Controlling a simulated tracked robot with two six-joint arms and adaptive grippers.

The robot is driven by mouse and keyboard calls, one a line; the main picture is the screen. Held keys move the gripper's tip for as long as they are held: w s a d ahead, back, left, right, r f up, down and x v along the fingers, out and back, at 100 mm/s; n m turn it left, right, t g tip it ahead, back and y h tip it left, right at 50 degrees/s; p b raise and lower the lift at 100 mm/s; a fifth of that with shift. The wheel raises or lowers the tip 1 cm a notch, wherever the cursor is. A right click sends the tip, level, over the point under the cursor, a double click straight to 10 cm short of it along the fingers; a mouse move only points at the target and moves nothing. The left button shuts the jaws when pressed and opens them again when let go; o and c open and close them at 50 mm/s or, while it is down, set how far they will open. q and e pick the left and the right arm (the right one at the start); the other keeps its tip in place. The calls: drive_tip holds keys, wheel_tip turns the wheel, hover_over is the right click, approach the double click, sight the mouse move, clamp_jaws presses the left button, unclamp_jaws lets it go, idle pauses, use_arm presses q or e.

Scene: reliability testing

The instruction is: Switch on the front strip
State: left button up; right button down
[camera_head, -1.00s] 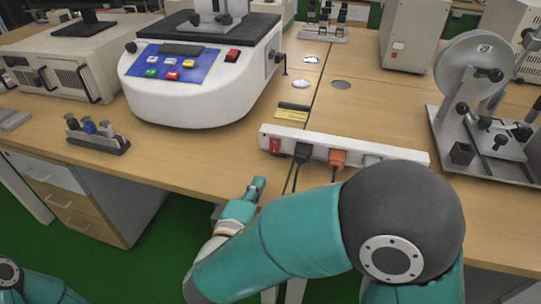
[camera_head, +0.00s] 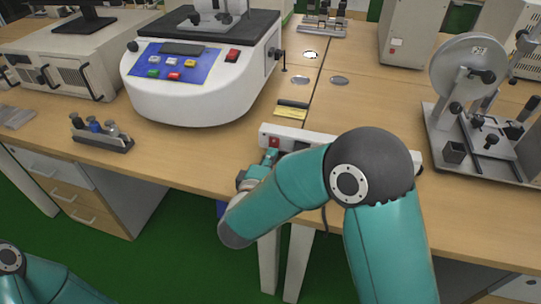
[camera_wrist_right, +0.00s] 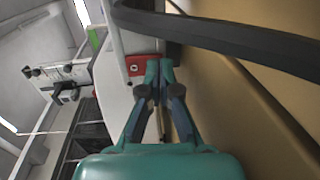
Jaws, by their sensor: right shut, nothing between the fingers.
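The white front strip (camera_head: 292,131) lies near the front edge of the wooden desk, its middle and right part largely hidden behind my right arm. Its red switch (camera_head: 275,142) is at the left end. My right gripper (camera_head: 270,155) is shut and empty, with its fingertips just in front of the switch. In the right wrist view the closed fingertips (camera_wrist_right: 160,66) are beside the red switch (camera_wrist_right: 143,66) and overlap its edge; I cannot tell whether they touch. My left gripper is out of view.
A white machine (camera_head: 195,100) with coloured buttons stands behind and left. A small rack (camera_head: 102,140) is at the left, and a grey wheel device (camera_head: 470,70) at the right. A black cable (camera_wrist_right: 220,30) crosses the top of the right wrist view. The desk behind the strip is mostly clear.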

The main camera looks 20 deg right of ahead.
drive_tip(key=b, duration=0.1)
drive_tip(key=f+b, duration=0.1)
drive_tip(key=shift+w+b, duration=0.2)
drive_tip(key=shift+b, duration=0.15)
drive_tip(key=shift+d+r, duration=0.1)
drive_tip(key=shift+r, duration=0.35)
